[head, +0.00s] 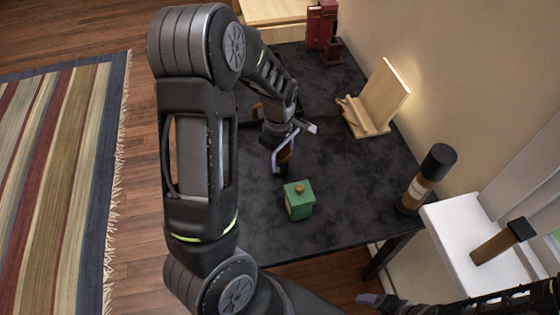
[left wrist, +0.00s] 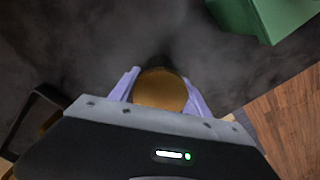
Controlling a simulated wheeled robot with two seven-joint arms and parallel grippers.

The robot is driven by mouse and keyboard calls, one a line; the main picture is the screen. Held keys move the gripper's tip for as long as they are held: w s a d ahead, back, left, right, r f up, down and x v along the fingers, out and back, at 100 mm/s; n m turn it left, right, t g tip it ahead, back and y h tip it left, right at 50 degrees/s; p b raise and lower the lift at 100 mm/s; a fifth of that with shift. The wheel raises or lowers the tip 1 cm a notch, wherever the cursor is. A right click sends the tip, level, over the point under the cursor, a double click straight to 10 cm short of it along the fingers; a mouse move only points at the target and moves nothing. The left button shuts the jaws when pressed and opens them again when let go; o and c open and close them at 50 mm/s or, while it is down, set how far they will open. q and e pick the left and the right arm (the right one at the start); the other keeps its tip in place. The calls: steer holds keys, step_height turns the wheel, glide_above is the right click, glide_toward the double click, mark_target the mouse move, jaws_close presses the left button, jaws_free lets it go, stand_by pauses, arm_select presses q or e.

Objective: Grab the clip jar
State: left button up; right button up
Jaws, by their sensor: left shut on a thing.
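My left gripper (head: 284,151) is over the dark table, its two pale purple fingers shut on a small brown round jar (head: 285,157), which I take to be the clip jar. In the left wrist view the jar's round amber-brown top (left wrist: 160,90) sits between the fingers (left wrist: 160,94), with a finger against each side. The gripper hides part of the jar in the head view. I cannot tell whether its base touches the table. My right gripper (head: 380,301) shows only in part at the bottom edge; its jaws are unclear.
A green box with a gold knob (head: 299,203) stands close by on the dark table (head: 245,220); it also shows in the wrist view (left wrist: 262,18). A black-capped bottle (head: 420,185), a wooden stand (head: 380,98) and red books (head: 320,25) line the wall side.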

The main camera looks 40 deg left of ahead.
arm_select(q)
steer(key=shift+c, duration=0.9)
step_height(320, 180, up, 10)
stand_by(0.4)
